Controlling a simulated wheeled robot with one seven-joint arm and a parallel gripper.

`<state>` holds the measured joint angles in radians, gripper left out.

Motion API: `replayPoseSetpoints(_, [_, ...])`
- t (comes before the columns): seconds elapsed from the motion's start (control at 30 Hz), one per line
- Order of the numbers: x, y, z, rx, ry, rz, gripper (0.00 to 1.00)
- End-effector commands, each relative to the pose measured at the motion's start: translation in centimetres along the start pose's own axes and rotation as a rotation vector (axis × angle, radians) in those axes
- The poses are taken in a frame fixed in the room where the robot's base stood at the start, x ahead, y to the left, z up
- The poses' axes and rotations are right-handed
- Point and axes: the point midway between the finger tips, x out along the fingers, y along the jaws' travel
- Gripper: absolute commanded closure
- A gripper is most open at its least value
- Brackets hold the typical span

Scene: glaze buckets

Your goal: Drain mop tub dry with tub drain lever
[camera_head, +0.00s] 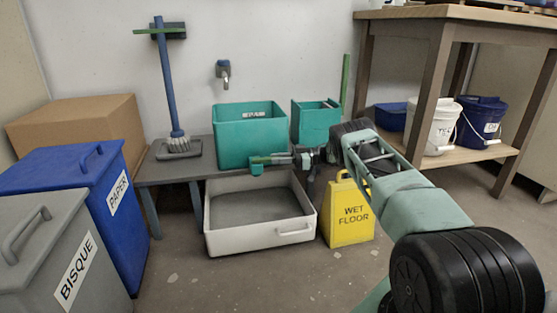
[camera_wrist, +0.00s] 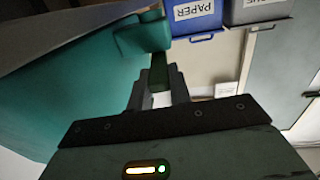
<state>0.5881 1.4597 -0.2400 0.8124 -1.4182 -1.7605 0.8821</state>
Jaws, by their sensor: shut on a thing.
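The teal mop tub (camera_head: 243,140) stands on the grey bench against the wall. A teal drain fitting (camera_head: 257,167) juts from its lower front, with a green lever (camera_head: 277,160) pointing right. My gripper (camera_head: 293,159) reaches in from the right in front of the tub and is shut on the lever. In the wrist view the dark green lever (camera_wrist: 158,72) sits between my fingers (camera_wrist: 157,88), beside the teal fitting (camera_wrist: 143,36) and the tub wall (camera_wrist: 60,105). The water level inside the tub cannot be seen.
A white basin (camera_head: 262,238) with a dark grey inside stands on the floor below the fitting. A yellow wet floor sign (camera_head: 347,222) stands right of it. A smaller teal bin (camera_head: 313,125) is behind my arm. Blue (camera_head: 75,185) and grey (camera_head: 45,265) bins stand left.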

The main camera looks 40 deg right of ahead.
Motion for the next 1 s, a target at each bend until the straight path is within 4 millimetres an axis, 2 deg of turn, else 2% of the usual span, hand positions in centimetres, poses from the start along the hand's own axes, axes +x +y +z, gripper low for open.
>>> replayPoseSetpoints(0.13, [0.1, 0.0, 0.0, 0.001, 0.001, -0.001, 1.00])
replayPoseSetpoints(0.17, [0.1, 0.0, 0.0, 0.001, 0.001, -0.001, 0.72])
replayPoseSetpoints(0.2, [0.1, 0.0, 0.0, 0.001, 0.001, -0.001, 0.61])
replayPoseSetpoints(0.23, [0.1, 0.0, 0.0, 0.001, 0.001, -0.001, 0.58])
replayPoseSetpoints(0.5, [0.1, 0.0, -0.1, 0.000, 0.001, 0.000, 0.58])
replayPoseSetpoints(0.67, [0.1, 0.0, -1.0, -0.001, 0.000, 0.000, 0.58])
replayPoseSetpoints(0.77, [0.1, 0.0, -2.3, -0.001, 0.000, 0.000, 0.58])
replayPoseSetpoints(1.0, [0.1, 0.0, -6.9, -0.001, 0.001, 0.000, 0.58])
